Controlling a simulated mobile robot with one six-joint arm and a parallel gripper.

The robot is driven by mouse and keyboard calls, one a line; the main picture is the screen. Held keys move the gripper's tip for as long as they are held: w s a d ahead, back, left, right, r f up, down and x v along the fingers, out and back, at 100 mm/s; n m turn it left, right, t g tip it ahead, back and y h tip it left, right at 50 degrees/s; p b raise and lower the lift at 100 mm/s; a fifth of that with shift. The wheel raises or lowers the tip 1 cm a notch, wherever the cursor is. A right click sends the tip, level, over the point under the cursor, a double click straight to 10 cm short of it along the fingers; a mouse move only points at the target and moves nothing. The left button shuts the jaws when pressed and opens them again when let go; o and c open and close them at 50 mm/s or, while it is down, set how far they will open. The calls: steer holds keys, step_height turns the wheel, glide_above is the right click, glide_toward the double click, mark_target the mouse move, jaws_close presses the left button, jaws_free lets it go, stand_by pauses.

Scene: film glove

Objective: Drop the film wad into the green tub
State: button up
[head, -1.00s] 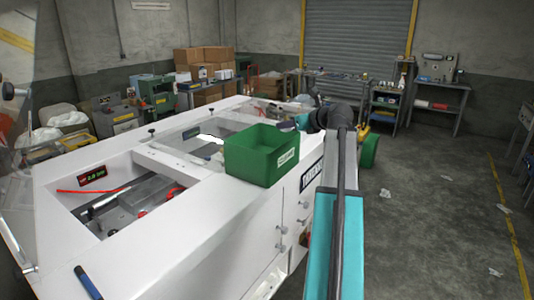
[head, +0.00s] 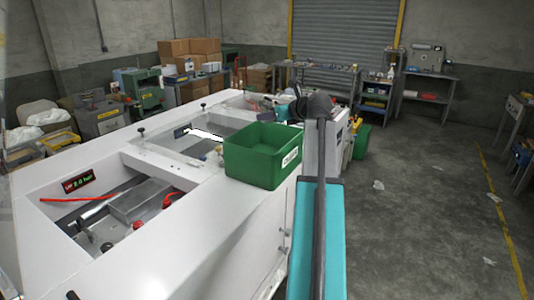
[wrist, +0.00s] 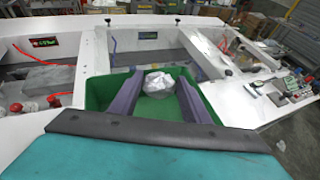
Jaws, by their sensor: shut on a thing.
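The green tub (head: 250,160) stands open on the right edge of the white machine in the head view. In the wrist view the tub (wrist: 97,92) lies beneath my gripper (wrist: 160,84). The film wad (wrist: 158,80) is a pale, crumpled ball between the two dark fingertips. My gripper is shut on the wad, and the tub's green floor shows around it. The wad's height over the tub floor is hard to tell. In the head view the wad and the fingers cannot be made out behind my arm.
The white machine top (head: 215,215) has recessed openings left of the tub. One holds a metal block (head: 140,200) and a red display (head: 79,182) at its edge. A workbench (head: 425,85) stands at the back right. The floor to the right is mostly clear, with scraps.

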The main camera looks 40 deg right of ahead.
steer(key=shift+s+d, duration=0.35)
steer(key=shift+s, duration=0.05)
steer(key=shift+f, duration=0.1)
steer(key=shift+s+f+b, duration=0.1)
steer(key=shift+f+b, duration=2.15)
steer(key=shift+f, duration=0.65)
steer(key=o, duration=1.1)
